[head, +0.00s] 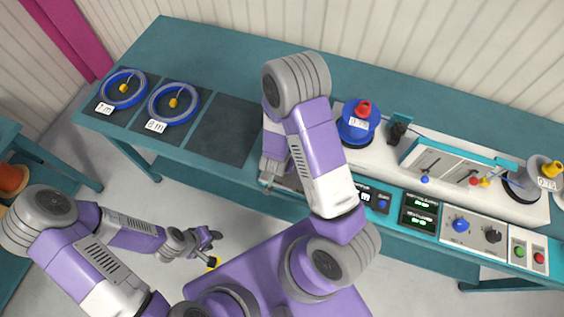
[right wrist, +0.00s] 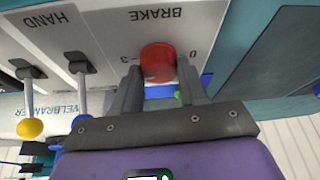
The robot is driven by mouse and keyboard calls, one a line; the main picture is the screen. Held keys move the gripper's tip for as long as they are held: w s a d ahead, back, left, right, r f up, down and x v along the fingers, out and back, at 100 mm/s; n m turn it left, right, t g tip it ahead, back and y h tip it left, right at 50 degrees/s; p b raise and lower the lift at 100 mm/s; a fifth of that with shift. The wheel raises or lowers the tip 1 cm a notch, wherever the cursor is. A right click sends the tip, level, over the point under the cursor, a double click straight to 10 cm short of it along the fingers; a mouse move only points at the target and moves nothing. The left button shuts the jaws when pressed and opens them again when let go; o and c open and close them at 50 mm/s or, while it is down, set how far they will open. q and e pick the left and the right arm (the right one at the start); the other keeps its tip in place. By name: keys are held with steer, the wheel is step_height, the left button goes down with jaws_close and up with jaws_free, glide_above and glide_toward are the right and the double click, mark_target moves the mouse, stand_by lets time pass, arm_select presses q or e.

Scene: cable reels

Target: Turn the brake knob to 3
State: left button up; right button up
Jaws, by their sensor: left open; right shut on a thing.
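The red brake knob (right wrist: 158,62) shows in the right wrist view on a pale panel (right wrist: 110,25). The panel is marked BRAKE, upside down here, with a 0 to the right of the knob and a 3 to its left. My right gripper (right wrist: 160,82) is shut on the knob, one finger on each side. Which mark the knob points to cannot be told. In the head view my right arm hides the knob. My left gripper (head: 210,242) is open and empty, low over the floor, away from the bench.
Two levers, one with a yellow ball (right wrist: 30,128), stand left of the knob in the right wrist view. In the head view two blue reels (head: 124,88) (head: 174,103) lie on the bench's left. A control panel with a blue knob (head: 460,225) is at right.

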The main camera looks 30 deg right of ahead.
steer(key=shift+m+p, duration=0.35)
steer(key=shift+m, duration=0.25)
steer(key=shift+m+g+h, duration=0.3)
steer(key=o, duration=1.1)
steer(key=shift+c, duration=0.2)
steer(key=shift+r, duration=0.1)
steer(key=p+v, duration=0.3)
steer(key=v, duration=0.4)
steer(key=shift+r, duration=0.15)
steer(key=shift+a, duration=0.1)
